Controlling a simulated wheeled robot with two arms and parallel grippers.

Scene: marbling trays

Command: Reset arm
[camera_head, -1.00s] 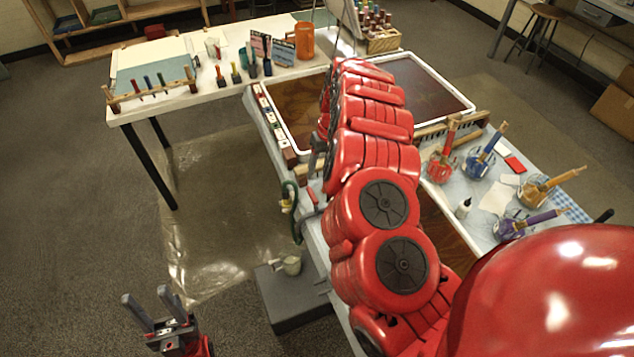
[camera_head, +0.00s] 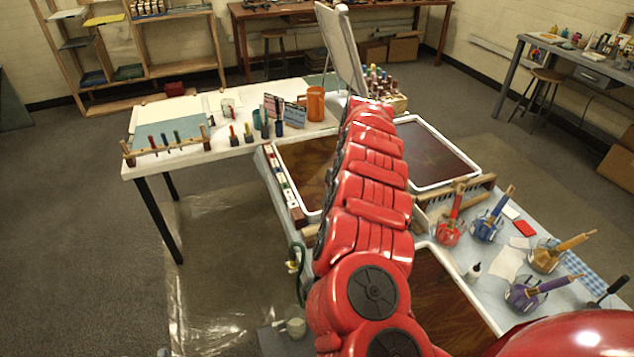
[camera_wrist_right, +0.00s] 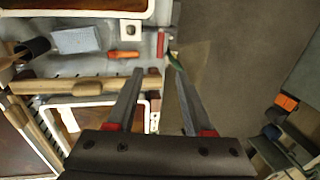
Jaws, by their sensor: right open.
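My right arm (camera_head: 365,215) stretches away over the trays in the head view and hides its own gripper there. In the right wrist view my right gripper (camera_wrist_right: 157,70) has its two fingers apart, with nothing between them. It points down at the table's edge, with a wooden rail (camera_wrist_right: 85,85) to its left and the floor to its right. An orange-handled tool (camera_wrist_right: 124,54) and a red block (camera_wrist_right: 160,44) lie near the fingertips. My left gripper cannot be made out in the head view.
White-rimmed marbling trays (camera_head: 446,183) lie under and beside my right arm. Several jars with coloured tools, including a purple one (camera_head: 527,297), stand at right. A white table (camera_head: 170,160) with bottles and an orange cup (camera_head: 315,103) is at back left. The left floor is open.

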